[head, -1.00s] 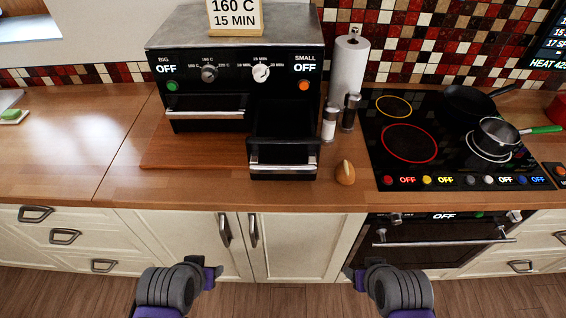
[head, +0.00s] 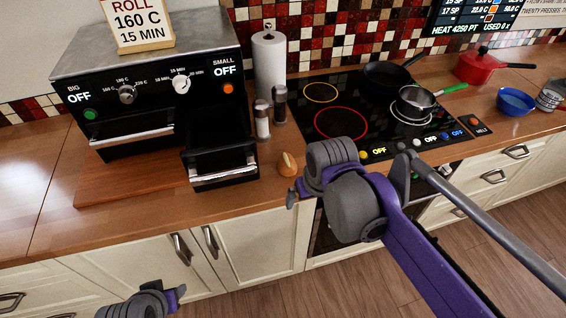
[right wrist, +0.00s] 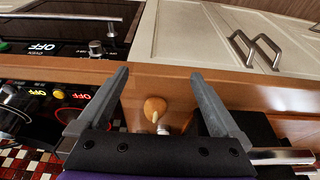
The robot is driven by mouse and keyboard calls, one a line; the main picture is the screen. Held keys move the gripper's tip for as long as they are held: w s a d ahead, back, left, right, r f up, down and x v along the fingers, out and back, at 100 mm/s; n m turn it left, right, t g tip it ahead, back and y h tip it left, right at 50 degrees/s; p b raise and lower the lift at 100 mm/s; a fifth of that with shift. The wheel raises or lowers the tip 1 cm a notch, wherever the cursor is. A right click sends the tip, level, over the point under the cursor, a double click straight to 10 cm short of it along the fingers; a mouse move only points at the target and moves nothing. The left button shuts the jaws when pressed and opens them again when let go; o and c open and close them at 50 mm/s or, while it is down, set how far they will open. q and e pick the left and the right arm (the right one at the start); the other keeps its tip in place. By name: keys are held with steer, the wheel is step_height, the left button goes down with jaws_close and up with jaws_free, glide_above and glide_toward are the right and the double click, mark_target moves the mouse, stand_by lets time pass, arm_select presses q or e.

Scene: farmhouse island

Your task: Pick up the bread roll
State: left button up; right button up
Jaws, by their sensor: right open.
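The bread roll (head: 287,164) is small and golden brown with a paler top. It lies on the wooden counter between the small oven's open drawer and the stove. My right gripper (head: 292,196) is just in front of it at the counter's front edge, apart from it. In the right wrist view the roll (right wrist: 155,108) shows between the two spread, empty fingers (right wrist: 160,92). My left gripper (head: 178,294) is low at the bottom left, away from the roll; its jaws are not clear.
The open black drawer (head: 222,178) of the toaster oven (head: 150,85) is left of the roll. Salt and pepper shakers (head: 262,120) and a paper towel roll (head: 269,65) stand behind it. The stove (head: 345,140), with a red-lit ring, is to the right.

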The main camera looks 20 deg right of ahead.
steer(key=w+r+g, duration=0.2)
steer(key=w+r, duration=0.3)
steer(key=w, duration=0.6)
steer(key=g, duration=0.1)
glide_toward(286, 159)
steer(key=shift+s+a+f+p, duration=0.1)
steer(key=shift+s+a+p, duration=0.1)
steer(key=shift+p, duration=0.25)
steer(key=shift+w, duration=0.4)
steer(key=shift+w+f, duration=0.15)
steer(key=shift+w, duration=0.05)
step_height(286, 159, down, 5)
steer(key=shift+s+f, duration=0.1)
steer(key=shift+f, duration=0.05)
steer(key=shift+s+d+f, duration=0.1)
steer(key=shift+d+f, duration=0.05)
steer(key=shift+f, duration=1.15)
steer(key=shift+s+d+f, duration=0.1)
steer(key=shift+f, duration=1.25)
steer(key=c, duration=1.4)
steer(key=shift+r, duration=0.1)
